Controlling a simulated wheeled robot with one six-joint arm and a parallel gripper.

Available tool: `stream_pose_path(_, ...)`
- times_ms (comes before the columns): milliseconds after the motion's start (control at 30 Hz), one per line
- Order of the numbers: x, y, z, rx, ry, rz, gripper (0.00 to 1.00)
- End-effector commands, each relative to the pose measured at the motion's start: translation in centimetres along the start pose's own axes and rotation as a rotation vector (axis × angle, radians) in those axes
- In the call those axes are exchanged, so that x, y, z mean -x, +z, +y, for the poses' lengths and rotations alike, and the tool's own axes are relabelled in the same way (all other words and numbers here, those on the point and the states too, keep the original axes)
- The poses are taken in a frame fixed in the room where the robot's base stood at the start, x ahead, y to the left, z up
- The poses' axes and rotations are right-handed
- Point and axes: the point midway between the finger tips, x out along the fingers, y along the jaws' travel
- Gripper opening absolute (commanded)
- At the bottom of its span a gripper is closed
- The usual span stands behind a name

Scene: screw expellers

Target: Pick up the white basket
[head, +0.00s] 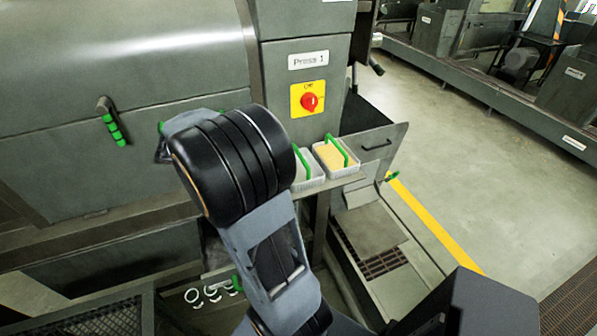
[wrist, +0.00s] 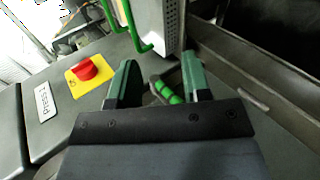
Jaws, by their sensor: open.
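Two small white baskets with green handles stand side by side on a ledge under the Press 1 panel in the head view. The left white basket (head: 311,181) is partly hidden by my arm; the right one (head: 342,171) holds something yellow. In the wrist view, a white basket with a perforated side (wrist: 173,22) and green handle (wrist: 131,27) shows at the top edge; I cannot tell which it is. My gripper (wrist: 158,76) is open and apart from that basket, with nothing held. The head view hides its fingers behind my arm.
A green-banded handle (wrist: 166,91) shows beyond the gap between my fingers. A red switch on a yellow plate (head: 308,99) is above the baskets. A dark open bin (head: 374,140) stands right of them. White rings (head: 212,292) lie below. Free floor (head: 470,150) is at right.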

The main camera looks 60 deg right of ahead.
Motion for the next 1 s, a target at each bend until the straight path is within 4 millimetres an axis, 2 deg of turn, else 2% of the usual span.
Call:
stream_pose_path(33,-1.3,-1.1,0.2,-0.015,0.068,-0.029,0.44)
stream_pose_path(100,-2.5,-2.2,0.9,-0.042,0.153,-0.051,0.44)
stream_pose_path(300,-4.7,-3.9,2.2,-0.084,0.291,-0.076,0.44)
stream_pose_path(700,-11.0,-3.5,4.4,-0.089,0.311,-0.078,0.44)
stream_pose_path(1000,-12.8,-3.4,4.9,-0.088,0.310,-0.076,0.44)
